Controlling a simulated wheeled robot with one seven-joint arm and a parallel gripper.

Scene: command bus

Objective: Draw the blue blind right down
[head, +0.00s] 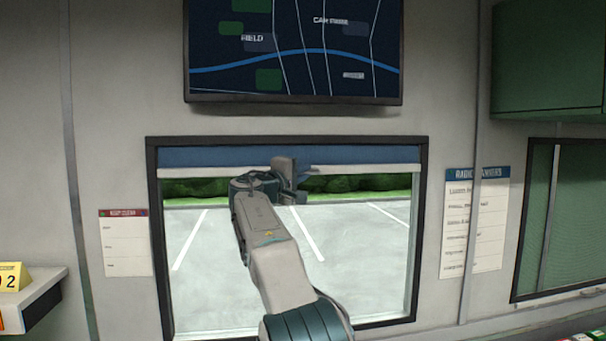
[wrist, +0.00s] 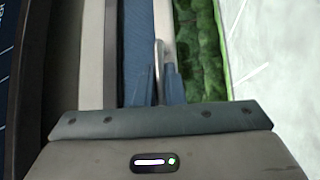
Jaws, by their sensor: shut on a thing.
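The blue blind (head: 222,156) covers only a narrow strip at the top of the window, with a pale bar (head: 364,169) along its lower edge. In the wrist view the blind (wrist: 137,50) appears turned sideways, with its pale bar (wrist: 164,22) beside it. My gripper (head: 302,172) is at the middle of that bar. In the wrist view its fingers (wrist: 164,82) are shut on a thin grey piece at the bar, which looks like the blind's pull. The fingers and wrist hide part of the bar in the head view.
The dark window frame (head: 423,240) surrounds the glass, with a parking lot and hedge outside. A map screen (head: 293,50) hangs above the window. Notices (head: 124,243) hang on either side. A green cabinet (head: 550,60) is at upper right. The space before the lower window is clear except for my arm.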

